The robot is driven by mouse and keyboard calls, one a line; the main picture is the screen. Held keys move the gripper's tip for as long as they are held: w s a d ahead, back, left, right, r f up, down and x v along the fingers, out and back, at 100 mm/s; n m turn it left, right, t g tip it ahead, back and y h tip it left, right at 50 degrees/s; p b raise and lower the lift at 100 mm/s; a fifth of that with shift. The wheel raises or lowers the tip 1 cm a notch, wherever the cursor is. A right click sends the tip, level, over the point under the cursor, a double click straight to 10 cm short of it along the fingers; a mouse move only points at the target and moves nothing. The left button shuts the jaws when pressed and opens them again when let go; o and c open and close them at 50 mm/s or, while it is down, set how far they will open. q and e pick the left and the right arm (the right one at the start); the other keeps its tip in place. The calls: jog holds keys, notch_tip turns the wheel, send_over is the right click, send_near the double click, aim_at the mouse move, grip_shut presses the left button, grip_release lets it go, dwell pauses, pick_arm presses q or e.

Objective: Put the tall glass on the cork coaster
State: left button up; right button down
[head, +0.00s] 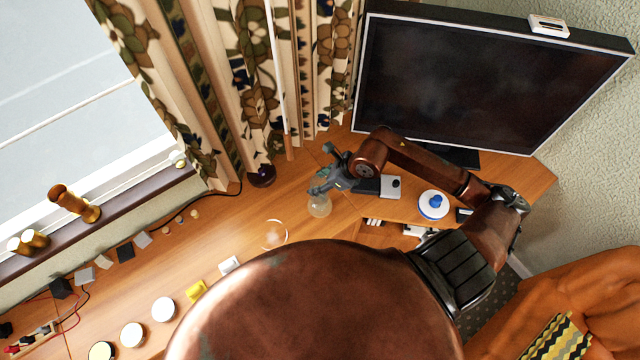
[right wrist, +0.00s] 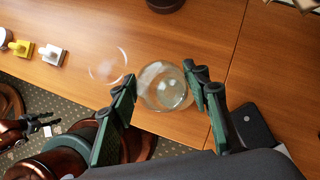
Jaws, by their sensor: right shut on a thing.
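My right gripper (head: 322,190) is over the desk in the head view, shut on a clear glass (head: 319,207). In the right wrist view, the glass (right wrist: 165,87) is between the two green fingers of the right gripper (right wrist: 163,88), seen from above. Its height and whether its base touches the desk cannot be told. A second clear round rim (head: 274,235) is left of it; it also shows in the right wrist view (right wrist: 108,66). I cannot pick out a cork coaster for sure. Dark jaws that look like my left gripper (right wrist: 34,123) are at the lower left of the right wrist view.
A monitor (head: 490,85) stands behind the right gripper. A blue-and-white round item (head: 434,205) and a dark flat object (right wrist: 255,128) are to its right. Several round discs (head: 163,308) and a yellow item (head: 196,290) line the left desk. Curtains (head: 245,80) hang behind.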

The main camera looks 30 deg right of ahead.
jog(key=shift+w+d+f, duration=0.45)
jog(key=shift+f, duration=0.3)
jog(key=shift+f+p, duration=0.45)
jog(key=shift+f, duration=1.1)
jog(key=c, duration=1.1)
grip_release()
jog(key=shift+b+v, duration=0.65)
jog(key=shift+v, duration=5.35)
jog(key=shift+a, duration=0.1)
